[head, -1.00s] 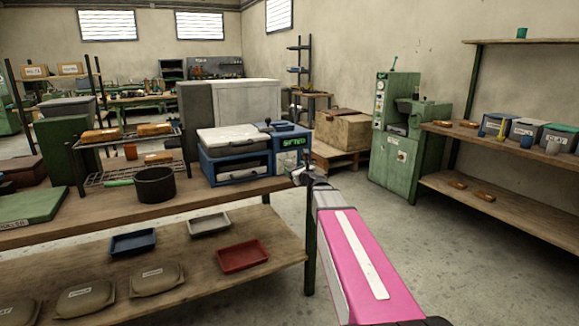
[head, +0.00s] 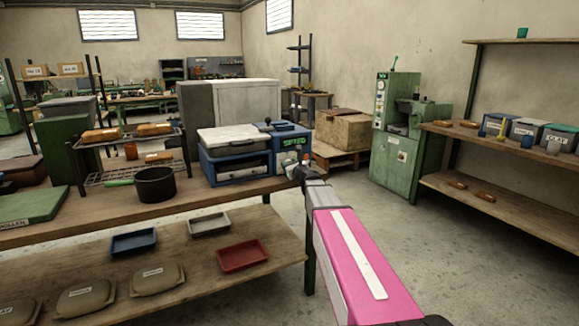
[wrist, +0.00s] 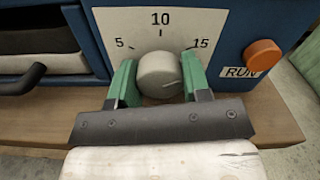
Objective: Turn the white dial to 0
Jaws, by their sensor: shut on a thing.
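The white dial (wrist: 158,75) is on a pale scale plate (wrist: 110,18) marked 5, 10 and 15 on the front of the blue machine (head: 287,137). My gripper (wrist: 158,80) has its green fingers on either side of the dial, shut on it. No pointer mark on the dial can be made out, and the plate's lower part is hidden behind the dial and my gripper. In the head view my gripper (head: 291,172) is at the machine's right front and covers the dial.
An orange button (wrist: 262,55) with a RUN label (wrist: 240,72) is right of the plate. A dark handle (wrist: 22,78) sticks out at left. The wooden bench edge (wrist: 270,112) runs below. A black pot (head: 155,185) stands left of the machine. Open floor lies to the right.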

